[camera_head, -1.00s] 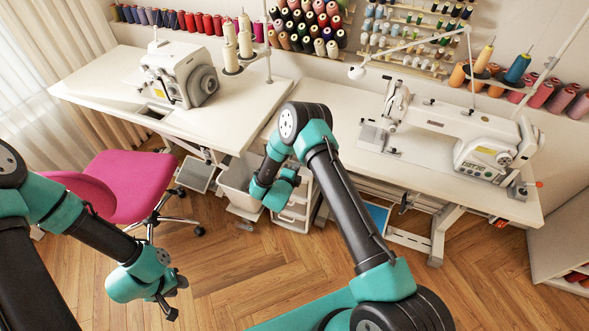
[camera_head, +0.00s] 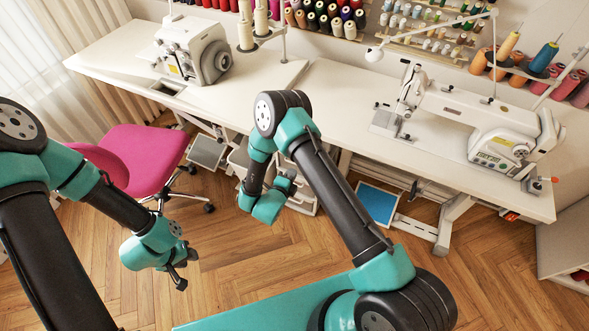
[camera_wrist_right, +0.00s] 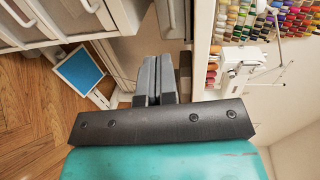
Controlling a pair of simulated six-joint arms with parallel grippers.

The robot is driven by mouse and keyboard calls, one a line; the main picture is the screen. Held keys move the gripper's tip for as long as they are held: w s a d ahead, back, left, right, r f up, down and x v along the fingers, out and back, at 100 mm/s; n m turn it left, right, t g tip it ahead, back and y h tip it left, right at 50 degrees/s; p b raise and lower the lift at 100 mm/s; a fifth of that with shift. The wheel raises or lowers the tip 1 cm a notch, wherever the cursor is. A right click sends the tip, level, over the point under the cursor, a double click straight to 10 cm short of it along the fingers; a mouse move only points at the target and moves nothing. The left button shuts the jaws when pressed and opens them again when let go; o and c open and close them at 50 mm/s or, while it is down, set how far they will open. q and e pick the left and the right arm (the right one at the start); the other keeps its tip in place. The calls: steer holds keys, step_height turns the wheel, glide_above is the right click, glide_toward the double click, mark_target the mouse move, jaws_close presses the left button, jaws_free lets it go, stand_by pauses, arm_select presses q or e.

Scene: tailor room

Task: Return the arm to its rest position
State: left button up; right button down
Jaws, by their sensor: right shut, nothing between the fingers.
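My right arm is bent in the middle of the head view, its elbow raised and its teal wrist (camera_head: 268,205) hanging in front of the white table. In the right wrist view, my right gripper (camera_wrist_right: 155,62) has its dark fingers together, with nothing between them. In the head view its fingers are mostly hidden by the wrist. My left gripper (camera_head: 181,270) hangs above the wooden floor at the lower left, in front of the pink chair (camera_head: 140,160). Its dark fingers are small, and I cannot tell whether they are open.
A white table (camera_head: 340,85) carries a sewing machine (camera_head: 480,120) at right; another table (camera_head: 110,55) carries an overlocker (camera_head: 192,50). Thread racks (camera_head: 435,30) line the wall. A blue-topped pedal (camera_head: 377,204) stands on the floor (camera_head: 240,265), which has free room in front.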

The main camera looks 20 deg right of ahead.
stand_by(0.5)
steer(key=s+d+n+g+y, duration=0.2)
steer(key=s+n+g+y, duration=0.3)
steer(key=s+n, duration=0.5)
steer(key=s+d+n+g+y, duration=0.2)
steer(key=s+n+g+y, duration=0.4)
steer(key=s+n+y, duration=0.4)
steer(key=r+n, duration=0.1)
steer(key=n, duration=0.3)
steer(key=shift+s+d+n, duration=0.2)
steer(key=shift+d+n, duration=0.2)
